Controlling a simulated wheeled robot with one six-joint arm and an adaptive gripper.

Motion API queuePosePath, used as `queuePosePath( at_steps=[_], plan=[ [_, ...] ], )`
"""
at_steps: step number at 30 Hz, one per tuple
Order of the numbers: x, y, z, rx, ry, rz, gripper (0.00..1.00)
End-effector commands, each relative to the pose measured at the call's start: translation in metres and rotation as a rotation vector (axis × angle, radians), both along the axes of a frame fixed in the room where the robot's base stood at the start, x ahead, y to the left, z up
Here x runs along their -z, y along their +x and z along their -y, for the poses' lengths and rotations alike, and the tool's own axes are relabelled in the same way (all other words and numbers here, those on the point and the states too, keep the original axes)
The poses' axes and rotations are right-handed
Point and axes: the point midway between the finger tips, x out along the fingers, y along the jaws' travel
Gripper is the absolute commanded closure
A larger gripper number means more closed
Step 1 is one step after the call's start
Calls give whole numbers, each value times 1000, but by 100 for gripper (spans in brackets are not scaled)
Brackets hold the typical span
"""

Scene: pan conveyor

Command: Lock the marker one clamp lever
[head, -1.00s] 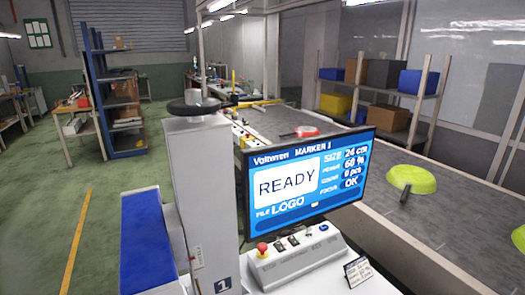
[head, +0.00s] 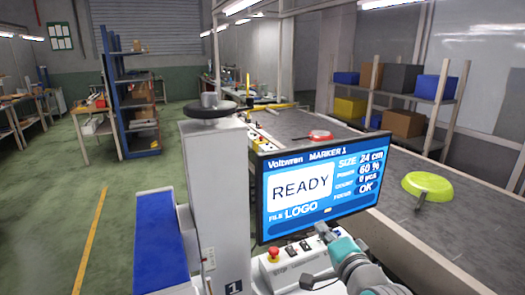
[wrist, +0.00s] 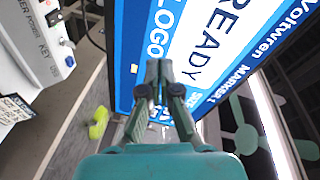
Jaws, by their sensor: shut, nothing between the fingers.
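Marker one is the grey column (head: 218,190) with a "1" at its foot and a black handwheel (head: 210,110) on top. I cannot make out a clamp lever in either view. Its screen (head: 318,190) reads "MARKER 1" and "READY", and the screen (wrist: 195,50) fills much of the wrist view. My gripper (head: 322,230) is in front of the screen's lower edge, above the control panel (head: 285,265). In the wrist view my gripper (wrist: 158,65) has its fingers together, with nothing between them.
A conveyor (head: 385,165) runs behind the screen, carrying a green pan (head: 428,186) and a red pan (head: 320,135). A red stop button (head: 273,253) sits on the panel. A blue surface (head: 162,240) lies left of the column.

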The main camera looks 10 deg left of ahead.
Motion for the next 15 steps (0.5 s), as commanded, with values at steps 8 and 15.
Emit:
queuePosePath(
  at_steps=[8, 15],
  plan=[
    [-127, 28, -33, -90, 125, -26, 100],
    [-227, 26, -55, -159, 202, -61, 100]
  ],
)
